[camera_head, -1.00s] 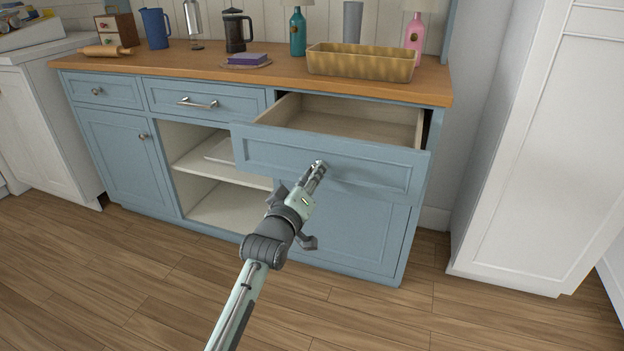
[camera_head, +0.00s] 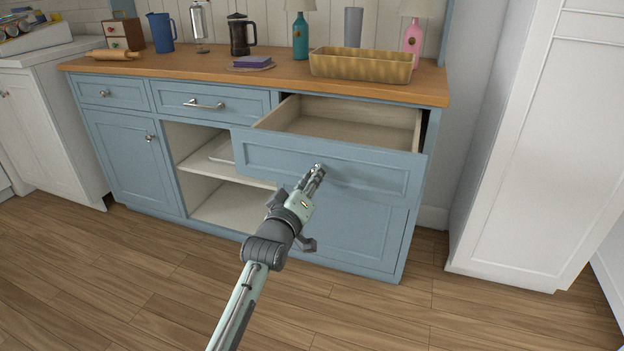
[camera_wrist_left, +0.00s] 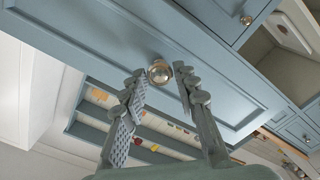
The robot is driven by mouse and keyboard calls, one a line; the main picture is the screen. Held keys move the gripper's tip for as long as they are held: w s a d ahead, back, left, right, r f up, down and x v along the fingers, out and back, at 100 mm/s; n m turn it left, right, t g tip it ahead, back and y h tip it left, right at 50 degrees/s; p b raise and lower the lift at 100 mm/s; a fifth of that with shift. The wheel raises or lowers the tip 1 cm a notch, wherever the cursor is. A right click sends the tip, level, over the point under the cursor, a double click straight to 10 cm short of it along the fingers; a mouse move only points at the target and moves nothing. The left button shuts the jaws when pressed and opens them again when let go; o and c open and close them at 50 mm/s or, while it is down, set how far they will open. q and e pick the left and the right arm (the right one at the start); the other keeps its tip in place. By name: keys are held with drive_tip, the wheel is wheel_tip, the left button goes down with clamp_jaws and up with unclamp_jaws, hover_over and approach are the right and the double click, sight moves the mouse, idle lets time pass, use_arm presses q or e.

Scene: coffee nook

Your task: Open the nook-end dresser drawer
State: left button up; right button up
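The nook-end dresser drawer (camera_head: 335,166) is the wide blue one at the dresser's right end. It stands well open, and its pale, empty interior (camera_head: 345,127) shows behind the front. My left gripper (camera_head: 316,172) is at the middle of the drawer front. In the left wrist view its two fingers (camera_wrist_left: 159,74) lie close on either side of the round metal knob (camera_wrist_left: 160,72), with the knob between the fingertips. In the head view the fingertips mostly hide the knob. My right gripper is not in view.
The wooden counter (camera_head: 200,75) holds a ribbed basket (camera_head: 360,66) above the drawer, with bottles, a jug and a coffee press behind. An open shelf bay (camera_head: 215,172) is left of the drawer. A tall white cabinet (camera_head: 530,150) stands at right. The wooden floor in front is clear.

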use_arm(q)
drive_tip(key=shift+o, duration=1.4)
drive_tip(key=shift+s, duration=0.1)
drive_tip(key=v, duration=1.2)
